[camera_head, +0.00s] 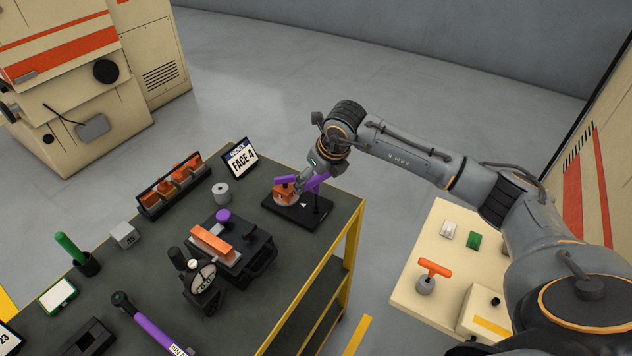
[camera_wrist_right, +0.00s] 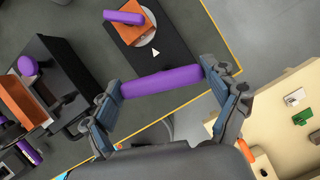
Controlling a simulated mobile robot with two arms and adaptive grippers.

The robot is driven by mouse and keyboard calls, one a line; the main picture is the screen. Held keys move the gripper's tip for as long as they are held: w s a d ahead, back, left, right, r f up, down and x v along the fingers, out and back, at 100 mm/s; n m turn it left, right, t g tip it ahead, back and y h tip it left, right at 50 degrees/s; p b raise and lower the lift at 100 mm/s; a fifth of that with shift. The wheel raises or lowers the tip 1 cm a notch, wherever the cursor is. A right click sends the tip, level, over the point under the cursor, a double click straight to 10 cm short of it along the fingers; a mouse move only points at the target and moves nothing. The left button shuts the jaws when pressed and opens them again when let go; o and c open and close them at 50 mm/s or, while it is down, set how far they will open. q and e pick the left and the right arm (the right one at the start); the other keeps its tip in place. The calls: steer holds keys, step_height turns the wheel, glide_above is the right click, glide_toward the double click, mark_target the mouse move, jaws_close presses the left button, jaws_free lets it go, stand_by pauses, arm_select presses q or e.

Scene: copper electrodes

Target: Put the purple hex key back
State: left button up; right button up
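The purple hex key (camera_head: 318,184) is a T-handle with a thin dark shaft pointing down over the right part of a black base plate (camera_head: 283,208). In the wrist view its purple handle (camera_wrist_right: 162,82) spans between the two fingers of my right gripper (camera_wrist_right: 164,86), which appear to touch its ends. In the head view the right gripper (camera_head: 320,174) is just above the plate, partly hiding the key. I cannot tell whether the shaft tip sits in the plate. My left gripper is not in view.
An orange block (camera_head: 284,192) with a purple bar on top stands on a round mount beside the key. A vise (camera_head: 229,252), electrode rack (camera_head: 173,184), FACE 4 sign (camera_head: 241,158) and grey cylinder (camera_head: 221,192) share the table. An orange T-handle (camera_head: 434,267) stands on the cream table.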

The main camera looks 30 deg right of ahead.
steer(key=shift+c, duration=0.6)
steer(key=shift+r, duration=0.1)
steer(key=shift+w+r+b, duration=0.1)
steer(key=shift+r+b, duration=0.1)
steer(key=shift+b, duration=0.15)
step_height(320, 180, up, 2)
steer(key=shift+r+b, duration=0.1)
steer(key=shift+b, duration=0.8)
steer(key=s+a+r+b, duration=0.2)
steer(key=s+r+b, duration=0.2)
steer(key=s+r, duration=0.6)
steer(key=s, duration=0.4)
steer(key=shift+r, duration=0.1)
